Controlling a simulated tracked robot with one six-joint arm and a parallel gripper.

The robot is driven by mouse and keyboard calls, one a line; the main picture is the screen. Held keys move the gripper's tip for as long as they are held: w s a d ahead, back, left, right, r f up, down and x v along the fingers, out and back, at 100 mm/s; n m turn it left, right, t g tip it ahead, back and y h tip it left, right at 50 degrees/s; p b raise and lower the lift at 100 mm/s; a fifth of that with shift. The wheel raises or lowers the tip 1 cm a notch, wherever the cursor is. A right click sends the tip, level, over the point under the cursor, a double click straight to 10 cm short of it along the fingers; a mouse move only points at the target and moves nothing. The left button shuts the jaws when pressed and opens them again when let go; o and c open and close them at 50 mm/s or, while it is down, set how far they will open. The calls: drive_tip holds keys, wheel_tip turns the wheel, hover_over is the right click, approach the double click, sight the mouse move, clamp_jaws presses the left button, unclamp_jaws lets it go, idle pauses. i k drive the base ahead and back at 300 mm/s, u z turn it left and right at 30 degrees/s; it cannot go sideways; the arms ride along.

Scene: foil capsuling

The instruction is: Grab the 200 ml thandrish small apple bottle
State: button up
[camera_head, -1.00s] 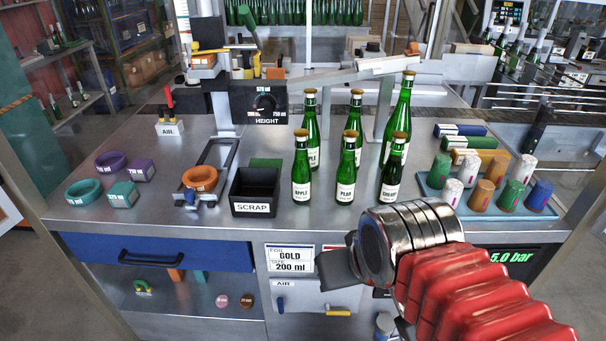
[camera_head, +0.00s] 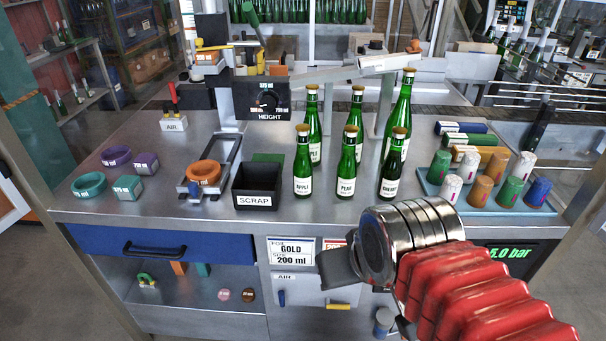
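Green glass bottles with gold tops stand upright on the steel bench. The front-left bottle (camera_head: 302,163), with a white label reading APPLE, is a small one. Behind it stands another apple bottle (camera_head: 314,125), its label partly covered. A pear bottle (camera_head: 347,166) and a cherry bottle (camera_head: 392,167) stand to the right in the front row. My gripper (camera_head: 338,268) is low in front of the bench, below and apart from the bottles. Its dark end shows beside my metal wrist, but its fingers are mostly hidden, so I cannot tell whether it is open.
A black SCRAP bin (camera_head: 256,186) stands left of the apple bottle. A blue tray (camera_head: 437,196) of coloured capsules is at the right. A taller bottle (camera_head: 402,105) and a metal beam (camera_head: 345,74) are behind. The bench's front strip is clear.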

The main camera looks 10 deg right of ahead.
sight(302, 169)
drive_tip(key=u, duration=0.3)
drive_tip(key=k, duration=0.75)
drive_tip(key=u, duration=0.6)
drive_tip(key=k, duration=0.55)
drive_tip(key=u, duration=0.45)
drive_tip(key=i, duration=1.95)
drive_tip(key=z, duration=0.95)
drive_tip(key=i, duration=0.5)
drive_tip(key=z, duration=0.7)
